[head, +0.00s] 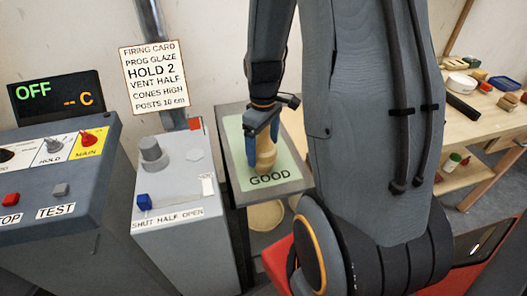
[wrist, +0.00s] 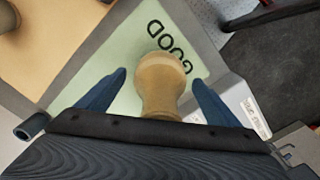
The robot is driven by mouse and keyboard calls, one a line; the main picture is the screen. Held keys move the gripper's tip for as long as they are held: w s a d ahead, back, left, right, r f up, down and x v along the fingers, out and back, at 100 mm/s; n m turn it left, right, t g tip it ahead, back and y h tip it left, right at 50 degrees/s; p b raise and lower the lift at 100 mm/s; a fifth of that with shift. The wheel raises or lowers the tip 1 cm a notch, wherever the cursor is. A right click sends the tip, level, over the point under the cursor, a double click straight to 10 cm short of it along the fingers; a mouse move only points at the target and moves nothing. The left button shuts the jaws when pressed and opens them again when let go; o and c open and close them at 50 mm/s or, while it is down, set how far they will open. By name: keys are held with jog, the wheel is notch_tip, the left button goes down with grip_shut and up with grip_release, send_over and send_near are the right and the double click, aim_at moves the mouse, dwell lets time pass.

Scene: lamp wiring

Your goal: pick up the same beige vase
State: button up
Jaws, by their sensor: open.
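A beige vase (head: 266,152) stands on the green GOOD mat (head: 285,168) on a small grey stand. In the wrist view the vase (wrist: 162,85) is seen from above, upright, between the two blue fingers. My gripper (head: 262,130) is over the vase from above, with its fingers on either side of it. The wrist view shows my gripper (wrist: 160,85) open, with a gap between each finger and the vase. Part of the vase's body is hidden by the fingers in the head view and by the gripper's dark edge in the wrist view.
A grey control box (head: 180,185) with a blue knob stands left of the stand, and a kiln panel (head: 55,165) reading OFF is further left. A wooden workbench (head: 470,120) with small items is at right. Another brownish round object (wrist: 8,18) shows at the wrist view's corner.

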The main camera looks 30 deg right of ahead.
jog(key=c, duration=1.5)
jog(key=shift+c, duration=0.2)
jog(key=shift+r, duration=0.15)
